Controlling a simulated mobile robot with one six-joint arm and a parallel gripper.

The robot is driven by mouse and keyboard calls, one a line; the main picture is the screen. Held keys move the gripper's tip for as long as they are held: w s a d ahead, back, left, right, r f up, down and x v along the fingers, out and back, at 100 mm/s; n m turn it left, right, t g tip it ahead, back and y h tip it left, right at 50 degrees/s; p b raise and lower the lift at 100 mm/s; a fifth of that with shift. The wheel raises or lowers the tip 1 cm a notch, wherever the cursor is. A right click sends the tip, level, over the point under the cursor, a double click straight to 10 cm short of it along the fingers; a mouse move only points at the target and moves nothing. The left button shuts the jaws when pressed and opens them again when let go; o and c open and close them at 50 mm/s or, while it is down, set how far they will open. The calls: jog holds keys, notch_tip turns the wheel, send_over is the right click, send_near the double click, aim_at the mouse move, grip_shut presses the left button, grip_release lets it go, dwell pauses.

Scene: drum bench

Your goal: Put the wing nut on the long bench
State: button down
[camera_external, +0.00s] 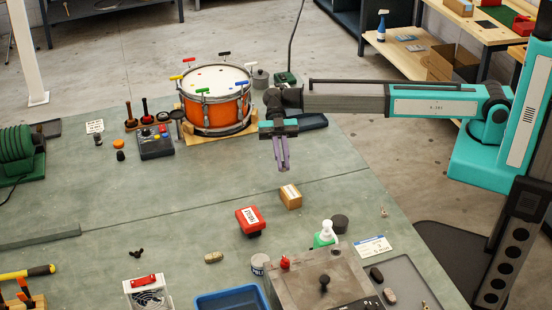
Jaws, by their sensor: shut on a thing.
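My gripper (283,155) points down with its purple fingers close together, above the green-topped bench (170,205) and in front of the drum. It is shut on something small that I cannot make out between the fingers. I cannot tell whether this is the wing nut. A small black lobed piece (137,253) lies on the bench at the lower left, and a tiny pale piece (384,212) lies near the right edge. Both are too small to identify surely. A wooden-topped bench (487,32) stands at the back right.
The orange drum (216,105) with coloured T-shaped pieces around its rim stands behind my gripper. A cardboard box (290,197) and a red case (250,220) lie below it. A green pump bottle (325,234) and a blue tray (232,300) are nearer. The bench's left middle is mostly clear.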

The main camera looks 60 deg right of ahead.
jog(key=w+d+m+t, duration=0.1)
jog(key=d+m+t, duration=0.6)
jog(key=d, duration=1.6)
jog(key=w+d+m+t+b, duration=0.1)
jog(key=d+m+t, duration=0.6)
jog(key=d, duration=1.6)
jog(key=shift+w+r+t, duration=0.25)
jog(key=shift+t, duration=0.55)
